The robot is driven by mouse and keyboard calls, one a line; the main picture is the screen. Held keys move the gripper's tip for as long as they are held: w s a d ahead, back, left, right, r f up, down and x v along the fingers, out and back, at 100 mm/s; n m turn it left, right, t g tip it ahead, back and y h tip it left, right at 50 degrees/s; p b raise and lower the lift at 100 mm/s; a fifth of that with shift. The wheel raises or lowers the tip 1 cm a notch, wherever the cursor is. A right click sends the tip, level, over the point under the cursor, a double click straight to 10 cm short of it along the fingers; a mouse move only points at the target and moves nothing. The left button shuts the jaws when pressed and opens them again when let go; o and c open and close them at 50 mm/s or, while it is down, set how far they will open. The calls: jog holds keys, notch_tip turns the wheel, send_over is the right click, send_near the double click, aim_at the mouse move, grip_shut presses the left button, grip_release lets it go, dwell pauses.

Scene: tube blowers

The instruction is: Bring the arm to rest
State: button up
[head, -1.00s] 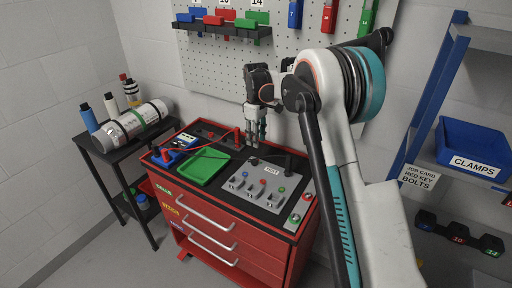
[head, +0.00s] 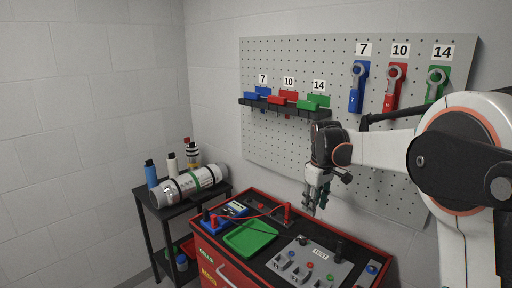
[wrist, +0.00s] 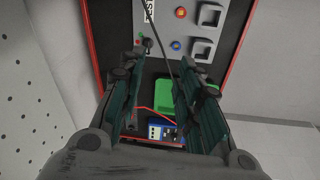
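My gripper (head: 318,196) hangs pointing down in the head view, above the back part of the red tool cabinet's top and in front of the pegboard. In the wrist view its two fingers (wrist: 162,75) stand well apart with nothing between them close by. The green tray (wrist: 165,98), a blue meter (wrist: 163,131) and the grey test panel (wrist: 185,20) show below and beyond the fingers. My gripper touches none of these.
The red cabinet (head: 212,256) carries the green tray (head: 250,237), the meter (head: 235,210) and the test panel (head: 308,262). The pegboard (head: 290,150) holds wrenches (head: 396,88) and a bin rack (head: 285,108). A black side table (head: 150,215) bears a cylinder (head: 190,184) and bottles.

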jog(key=s+r+m+t, duration=0.1)
jog(key=s+r+m, duration=0.1)
jog(key=s+r, duration=0.6)
jog(key=s+f+m+t, duration=0.2)
jog(key=s+f, duration=0.1)
jog(key=s, duration=1)
jog(key=s+f+m+t, duration=0.2)
jog(key=s+f+m, duration=0.1)
jog(key=s, duration=1.1)
jog(key=shift+s+t, duration=0.2)
jog(key=shift+t, duration=0.1)
jog(key=shift+a, duration=0.15)
